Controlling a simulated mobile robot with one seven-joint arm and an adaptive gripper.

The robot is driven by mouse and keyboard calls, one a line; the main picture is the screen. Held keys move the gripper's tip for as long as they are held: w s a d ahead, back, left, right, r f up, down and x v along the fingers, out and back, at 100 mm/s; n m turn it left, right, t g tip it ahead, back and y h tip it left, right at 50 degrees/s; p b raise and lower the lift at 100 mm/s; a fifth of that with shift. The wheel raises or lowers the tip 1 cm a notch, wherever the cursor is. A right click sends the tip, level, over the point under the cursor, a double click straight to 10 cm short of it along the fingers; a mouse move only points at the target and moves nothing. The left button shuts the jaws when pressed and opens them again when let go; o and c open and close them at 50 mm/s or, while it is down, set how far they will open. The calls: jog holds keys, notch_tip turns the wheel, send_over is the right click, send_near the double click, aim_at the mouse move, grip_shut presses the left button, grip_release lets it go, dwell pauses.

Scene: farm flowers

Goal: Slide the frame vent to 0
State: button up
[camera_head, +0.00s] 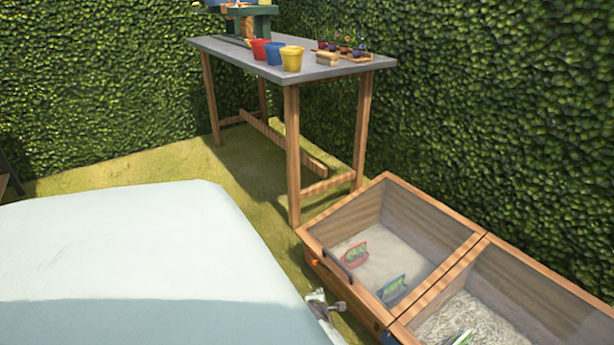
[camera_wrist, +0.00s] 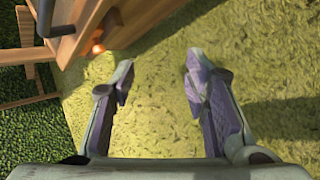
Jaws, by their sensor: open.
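The wooden cold frame (camera_head: 437,283) stands on the grass at the lower right, with glazed lids over its two bays. A small orange knob (camera_head: 315,263) sits on the outer front wall of the near-left bay. It also shows in the wrist view as an orange knob (camera_wrist: 98,48) on the wood, left of my fingers. I cannot tell the vent's setting or see a scale. My gripper (camera_head: 326,304) is beside the frame's front wall, just below the knob in the head view. In the wrist view my gripper (camera_wrist: 158,85) is open and empty over grass.
A dark handle (camera_head: 352,257) sticks up from the lid's front edge. Plant packets stand inside the frame. A grey-topped table (camera_head: 330,69) with colored pots stands behind, before hedges (camera_head: 80,80). Grass (camera_head: 240,185) lies open between.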

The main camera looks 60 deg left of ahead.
jog(key=shift+s+a+r+m+g+y, duration=0.15)
jog(key=shift+a+r+m+g+y, duration=0.1)
jog(key=shift+a+r, duration=0.35)
jog(key=shift+s+a+r+m+g+y, duration=0.15)
jog(key=shift+a+r+m+y, duration=0.2)
jog(key=shift+a, duration=0.4)
